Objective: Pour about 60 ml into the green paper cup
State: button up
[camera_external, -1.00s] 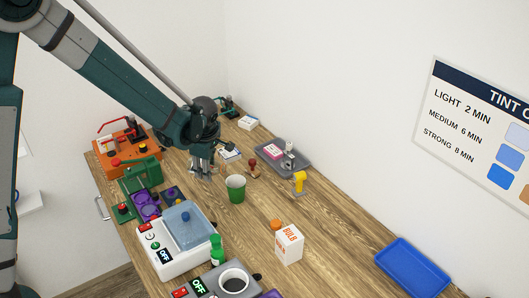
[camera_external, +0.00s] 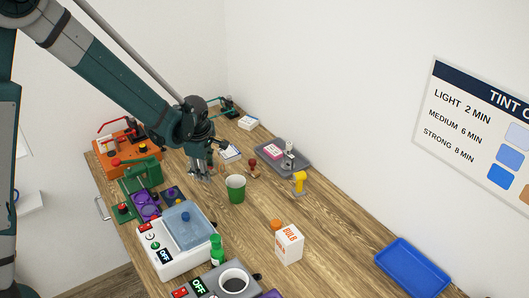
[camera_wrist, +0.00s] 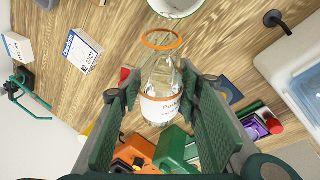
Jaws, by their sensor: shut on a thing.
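The green paper cup (camera_external: 236,190) stands upright on the wooden bench, to the right of my gripper (camera_external: 201,172) and a little nearer the camera. My gripper (camera_wrist: 160,105) is shut on a clear bottle (camera_wrist: 161,76) with an orange ring at its mouth and a white label with orange print. The bottle's mouth points toward the cup (camera_wrist: 178,6), whose pale inside shows partly at the top edge of the wrist view. No stream of liquid shows. The bottle is mostly hidden in the external view, and the level in the cup cannot be told.
A white water bath (camera_external: 178,245) and a green-capped bottle (camera_external: 217,252) stand in front. An orange machine (camera_external: 127,150) and green device (camera_external: 143,172) are left. A grey tray (camera_external: 283,157), yellow object (camera_external: 299,182), bulb box (camera_external: 289,245) and blue tray (camera_external: 412,268) lie right.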

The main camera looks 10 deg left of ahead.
dwell(0.9)
jog(key=shift+f, duration=0.2)
jog(key=shift+d+f+h+b, duration=0.1)
jog(key=shift+f+h+b, duration=0.55)
jog(key=shift+h+b, duration=0.4)
jog(key=shift+s+d+r+n+g+h+b, duration=0.15)
jog(key=shift+d+g+h+b, duration=0.15)
jog(key=shift+h+b, duration=0.45)
jog(key=shift+d+f+n+g+h+b, duration=0.1)
jog(key=shift+d+n+g+h+b, duration=0.15)
jog(key=shift+h+b, duration=0.4)
jog(key=shift+d+r+h+b, duration=0.3)
jog(key=shift+r+h+b, duration=0.05)
jog(key=shift+r+h, duration=0.6)
jog(key=f+b, duration=0.1)
jog(key=b, duration=0.1)
jog(key=f+h+b, duration=0.1)
jog(key=f+b, duration=0.1)
jog(key=shift+a+g+h, duration=0.2)
jog(key=shift+g+h, duration=0.05)
jog(key=shift+h, duration=0.05)
jog(key=h+b, duration=0.2)
jog(key=b, duration=0.1)
jog(key=shift+a+r+n, duration=0.1)
jog(key=shift+a+n, duration=0.05)
jog(key=shift+n, duration=0.15)
jog(key=shift+a+g+h+b, duration=0.15)
jog(key=shift+g+h+b, duration=0.15)
jog(key=shift+h+b, duration=0.75)
